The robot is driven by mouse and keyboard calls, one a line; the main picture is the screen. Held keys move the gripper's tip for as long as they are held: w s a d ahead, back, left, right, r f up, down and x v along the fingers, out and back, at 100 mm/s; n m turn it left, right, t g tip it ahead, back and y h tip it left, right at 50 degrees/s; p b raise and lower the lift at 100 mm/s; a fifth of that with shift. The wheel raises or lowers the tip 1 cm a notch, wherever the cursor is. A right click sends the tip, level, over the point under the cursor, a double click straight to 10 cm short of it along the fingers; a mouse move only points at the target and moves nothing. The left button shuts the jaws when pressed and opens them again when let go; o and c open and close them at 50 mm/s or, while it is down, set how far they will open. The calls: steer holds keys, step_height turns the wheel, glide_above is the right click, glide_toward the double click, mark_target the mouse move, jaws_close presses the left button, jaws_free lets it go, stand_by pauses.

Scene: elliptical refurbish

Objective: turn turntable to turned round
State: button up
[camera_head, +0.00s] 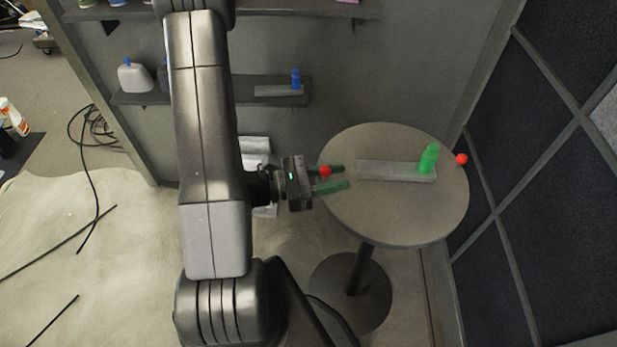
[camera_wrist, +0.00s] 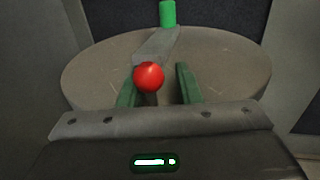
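The turntable (camera_head: 395,222) is a round grey top on a single post, right of centre in the head view; its top also fills the middle of the wrist view (camera_wrist: 232,78). A red knob (camera_head: 325,171) is at its left rim and another red knob (camera_head: 461,159) at its right rim. My gripper (camera_head: 340,178) is open at the left rim. In the wrist view the near red knob (camera_wrist: 149,76) shows between the two green fingers, closer to the left one. I cannot tell whether a finger touches it.
A flat grey bar (camera_head: 385,171) lies on the top, with a green bottle-like piece (camera_head: 428,160) at its right end. Behind, a wall shelf (camera_head: 240,97) holds a blue-capped bottle (camera_head: 135,76) and a small blue item (camera_head: 296,79). A dark panelled wall (camera_head: 545,200) is close on the right.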

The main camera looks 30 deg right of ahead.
steer(key=v, duration=1.3)
steer(key=shift+a+b, duration=0.3)
steer(key=shift+a, duration=0.1)
